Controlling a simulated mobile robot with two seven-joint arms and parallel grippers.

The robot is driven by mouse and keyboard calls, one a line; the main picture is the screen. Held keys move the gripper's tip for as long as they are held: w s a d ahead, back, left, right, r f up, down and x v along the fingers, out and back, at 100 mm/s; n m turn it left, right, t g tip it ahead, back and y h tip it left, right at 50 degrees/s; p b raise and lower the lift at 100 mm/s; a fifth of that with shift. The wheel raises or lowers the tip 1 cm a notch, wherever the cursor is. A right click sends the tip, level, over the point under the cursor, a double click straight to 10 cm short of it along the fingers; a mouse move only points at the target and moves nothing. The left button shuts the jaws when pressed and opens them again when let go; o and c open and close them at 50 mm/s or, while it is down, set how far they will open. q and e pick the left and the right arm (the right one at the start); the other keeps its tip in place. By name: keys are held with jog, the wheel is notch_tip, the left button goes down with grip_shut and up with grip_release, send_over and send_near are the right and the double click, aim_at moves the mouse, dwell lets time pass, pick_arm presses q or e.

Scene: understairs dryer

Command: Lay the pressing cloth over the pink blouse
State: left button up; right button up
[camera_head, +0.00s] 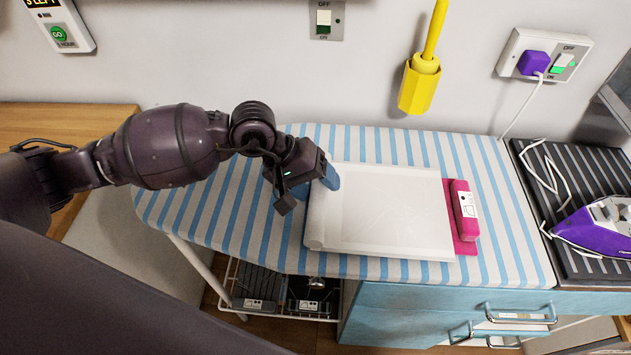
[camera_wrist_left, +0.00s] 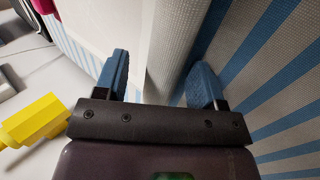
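The white pressing cloth (camera_head: 390,210) lies mostly flat on the striped ironing board (camera_head: 235,215), with a rolled or folded edge at its left end. At its right side a pink piece, which looks like the blouse (camera_head: 463,215), shows with a white label; anything under the cloth is hidden. My left gripper (camera_head: 308,190) is at the cloth's left end, low over the board. In the left wrist view its two blue fingertips (camera_wrist_left: 160,80) are apart, on either side of the white roll (camera_wrist_left: 170,45), with a gap visible on one side. My right gripper is not in view.
A purple iron (camera_head: 598,228) with a white cord rests on a dark ribbed pad (camera_head: 555,195) at the right. A yellow hanging handle (camera_head: 420,85) is against the wall behind the board. Blue drawers (camera_head: 420,305) and a wire rack (camera_head: 280,295) are below.

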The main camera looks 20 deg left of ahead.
pick_arm(q)
jog(key=shift+a+r, duration=0.25)
jog(key=shift+r, duration=0.05)
jog(key=v, duration=1)
jog(key=shift+p, duration=0.45)
jog(key=shift+s, duration=0.15)
